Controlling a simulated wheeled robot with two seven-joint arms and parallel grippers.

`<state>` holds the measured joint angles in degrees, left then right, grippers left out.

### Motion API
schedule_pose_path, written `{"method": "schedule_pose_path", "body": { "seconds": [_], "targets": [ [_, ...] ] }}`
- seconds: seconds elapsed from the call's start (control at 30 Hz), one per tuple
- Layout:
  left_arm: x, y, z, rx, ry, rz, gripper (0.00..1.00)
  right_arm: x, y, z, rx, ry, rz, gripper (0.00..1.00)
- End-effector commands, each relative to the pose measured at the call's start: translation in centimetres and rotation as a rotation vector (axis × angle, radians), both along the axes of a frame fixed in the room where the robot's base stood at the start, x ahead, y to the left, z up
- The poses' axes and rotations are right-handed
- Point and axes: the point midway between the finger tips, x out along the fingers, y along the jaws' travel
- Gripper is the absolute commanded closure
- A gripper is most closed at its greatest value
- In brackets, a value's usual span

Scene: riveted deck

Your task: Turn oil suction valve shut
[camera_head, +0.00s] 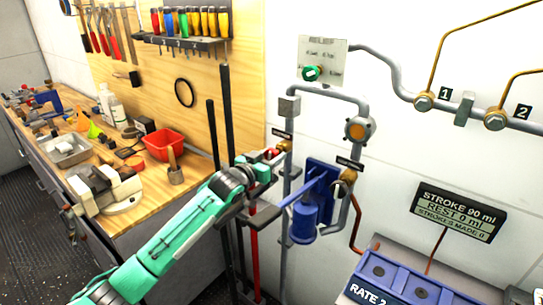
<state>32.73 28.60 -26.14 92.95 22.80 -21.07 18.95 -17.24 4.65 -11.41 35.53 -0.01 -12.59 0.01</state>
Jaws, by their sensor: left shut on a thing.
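A brass valve (285,146) sits on the grey vertical pipe, with a small dark label above it that is too small to read. A red handle (271,153) shows at its left side. My left gripper (273,156) reaches in from the left on a green and grey arm and is shut on the red handle; its fingertips are small and partly hidden. A second brass valve (348,176) with its own label is to the right, beside a blue hand pump (305,213). I cannot read which label names oil suction. My right gripper is not in view.
A workbench (160,205) with tools, a red bin (164,145) and a vise (105,188) stands left. Dark upright bars (226,110) stand near my arm. A blue box (390,282) and a stroke display (455,213) are at right. A green knob (312,73) is above.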

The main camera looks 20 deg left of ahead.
Motion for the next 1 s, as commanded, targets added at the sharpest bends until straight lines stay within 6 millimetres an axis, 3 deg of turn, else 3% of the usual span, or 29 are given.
{"method": "schedule_pose_path", "body": {
  "seconds": [1.0],
  "targets": [
    [0.0,-0.1,0.1,0.890,-0.322,0.000,0.80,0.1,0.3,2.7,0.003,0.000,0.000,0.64]
  ]
}}
